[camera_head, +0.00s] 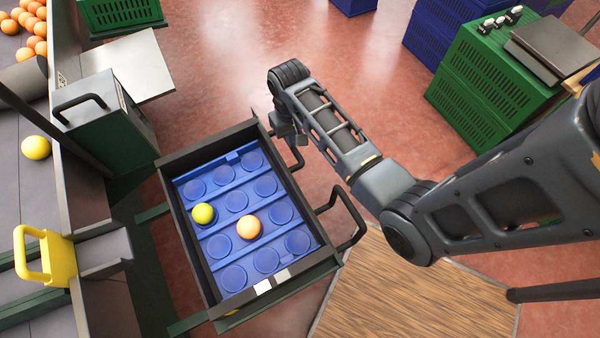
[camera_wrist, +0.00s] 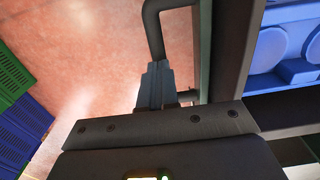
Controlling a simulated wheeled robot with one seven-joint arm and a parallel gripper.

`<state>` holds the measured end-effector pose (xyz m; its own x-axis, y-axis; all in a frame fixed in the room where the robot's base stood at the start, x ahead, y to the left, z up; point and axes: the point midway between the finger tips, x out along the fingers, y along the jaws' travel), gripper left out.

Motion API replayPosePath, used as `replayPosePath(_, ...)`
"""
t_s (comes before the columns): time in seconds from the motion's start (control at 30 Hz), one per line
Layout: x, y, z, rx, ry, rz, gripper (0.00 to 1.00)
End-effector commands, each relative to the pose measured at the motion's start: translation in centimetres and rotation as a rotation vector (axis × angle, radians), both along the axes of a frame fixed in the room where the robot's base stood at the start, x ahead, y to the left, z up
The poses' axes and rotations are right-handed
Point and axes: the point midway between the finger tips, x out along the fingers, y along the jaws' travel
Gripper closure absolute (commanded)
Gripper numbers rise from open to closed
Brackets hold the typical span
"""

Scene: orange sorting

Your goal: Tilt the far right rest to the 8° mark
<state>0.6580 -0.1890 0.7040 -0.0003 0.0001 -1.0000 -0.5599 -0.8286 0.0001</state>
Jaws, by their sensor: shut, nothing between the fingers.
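A dark-framed tray holder (camera_head: 170,205) with a blue cupped insert stands in the middle of the head view. No part is clearly identifiable as the far right rest, and no 8° mark is readable. My gripper (camera_head: 297,140) is at the holder's far right corner, by the far handle. In the wrist view my gripper (camera_wrist: 154,90) is shut and empty, its fingers against or just in front of a black handle (camera_wrist: 153,28); contact cannot be told.
The insert holds a yellow fruit (camera_head: 204,213) and an orange (camera_head: 248,227). A green box (camera_head: 105,120) and a conveyor with a yellow handle (camera_head: 45,258) stand left. Green crates (camera_head: 480,100) are at the right.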

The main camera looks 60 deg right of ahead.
Motion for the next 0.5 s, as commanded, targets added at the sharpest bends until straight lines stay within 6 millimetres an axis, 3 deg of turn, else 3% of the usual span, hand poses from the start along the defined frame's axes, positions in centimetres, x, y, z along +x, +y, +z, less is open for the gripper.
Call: replayPosePath(0.5,0.01,-0.01,-0.59,0.000,0.000,0.000,1.00)
